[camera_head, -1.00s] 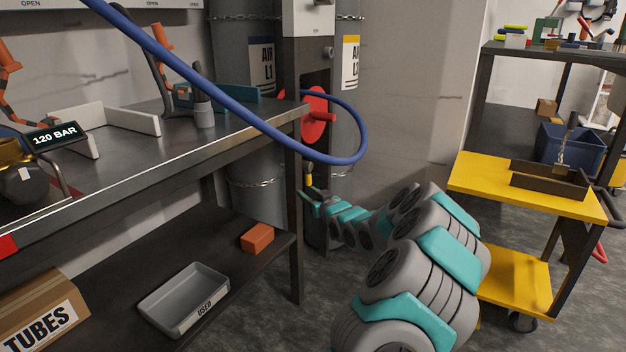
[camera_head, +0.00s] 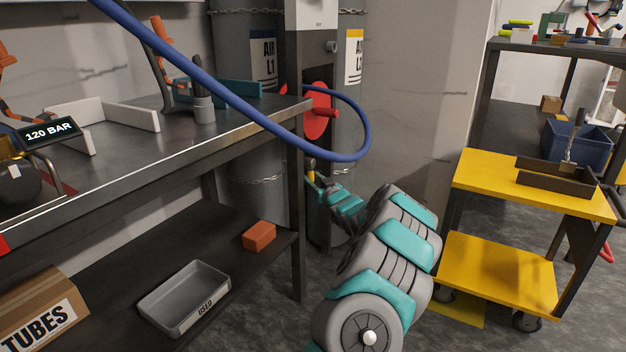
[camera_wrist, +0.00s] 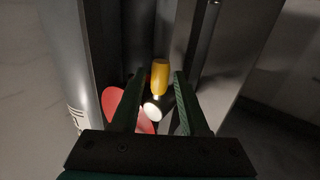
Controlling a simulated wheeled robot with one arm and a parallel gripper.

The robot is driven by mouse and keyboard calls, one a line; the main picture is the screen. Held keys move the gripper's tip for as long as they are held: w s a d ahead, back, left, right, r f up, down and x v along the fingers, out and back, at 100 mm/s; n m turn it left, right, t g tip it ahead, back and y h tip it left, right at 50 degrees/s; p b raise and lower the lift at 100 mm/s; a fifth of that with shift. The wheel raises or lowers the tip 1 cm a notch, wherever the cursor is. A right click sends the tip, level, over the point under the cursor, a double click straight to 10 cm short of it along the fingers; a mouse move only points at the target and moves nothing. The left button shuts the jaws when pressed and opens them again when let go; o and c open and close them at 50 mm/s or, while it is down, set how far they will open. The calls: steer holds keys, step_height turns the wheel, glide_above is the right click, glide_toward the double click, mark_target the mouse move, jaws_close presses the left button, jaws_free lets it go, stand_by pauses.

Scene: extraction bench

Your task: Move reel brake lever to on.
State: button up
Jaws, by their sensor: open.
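The reel brake lever has a yellow grip (camera_head: 311,176), low beside the bench's right end, below the red hose reel (camera_head: 319,112). In the wrist view the yellow grip (camera_wrist: 160,77) appears between the two dark green fingers of my gripper (camera_wrist: 160,76). The fingers are open, with a gap on each side of the grip; I cannot tell how deep it is between them. A pale round part (camera_wrist: 152,110) shows below the grip. In the head view my gripper (camera_head: 316,184) is at the lever, partly hiding it.
The steel bench (camera_head: 225,135) stands close left of my arm, with its leg beside the lever. A blue hose (camera_head: 240,111) loops above my gripper. Gas cylinders stand behind. A yellow cart (camera_head: 500,265) is at right. Grey floor lies between.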

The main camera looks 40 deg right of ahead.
steer(key=shift+w, duration=0.15)
jaws_close()
stand_by(0.4)
stand_by(1.0)
